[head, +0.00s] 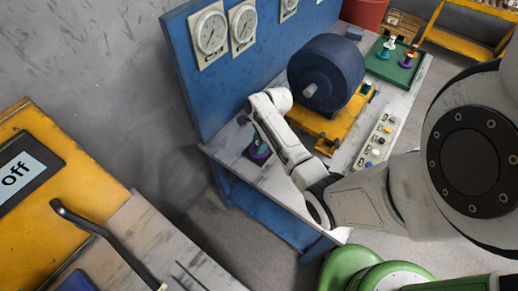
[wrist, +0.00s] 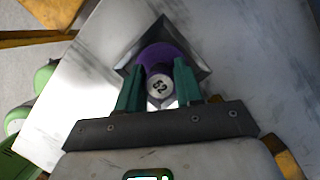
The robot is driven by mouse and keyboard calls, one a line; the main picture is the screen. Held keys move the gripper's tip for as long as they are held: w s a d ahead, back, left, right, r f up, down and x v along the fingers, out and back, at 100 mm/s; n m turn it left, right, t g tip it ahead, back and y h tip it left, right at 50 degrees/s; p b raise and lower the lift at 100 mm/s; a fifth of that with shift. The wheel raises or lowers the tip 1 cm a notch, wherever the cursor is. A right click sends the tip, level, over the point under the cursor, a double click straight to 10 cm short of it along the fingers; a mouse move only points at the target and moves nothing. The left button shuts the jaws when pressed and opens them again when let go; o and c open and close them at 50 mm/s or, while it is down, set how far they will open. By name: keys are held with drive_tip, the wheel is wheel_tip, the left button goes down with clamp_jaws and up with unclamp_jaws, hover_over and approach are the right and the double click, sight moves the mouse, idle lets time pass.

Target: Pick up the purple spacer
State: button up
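The purple spacer (wrist: 160,53) is a round purple piece on a dark diamond-shaped plate in the wrist view. A pale metal post marked "62" (wrist: 158,87) shows in front of it. My gripper (wrist: 159,68) has its green fingers spread, one on each side of the post and spacer. I cannot tell whether either finger touches them. In the head view the purple spacer (head: 260,153) is a small patch at the near left of the bench, partly hidden by my gripper.
The grey-topped bench (head: 283,182) carries a dark blue motor (head: 327,72) on a yellow base. A button panel (head: 377,140) lies right of it. A green tray (head: 392,70) with small coloured parts stands farther back. A blue gauge board (head: 200,85) rises behind my gripper.

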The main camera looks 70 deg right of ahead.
clamp_jaws()
wheel_tip(320, 180, up, 10)
drive_tip(key=shift+r, duration=0.1)
idle(0.6)
drive_tip(key=shift+r+p, duration=0.1)
drive_tip(key=shift+p, duration=0.4)
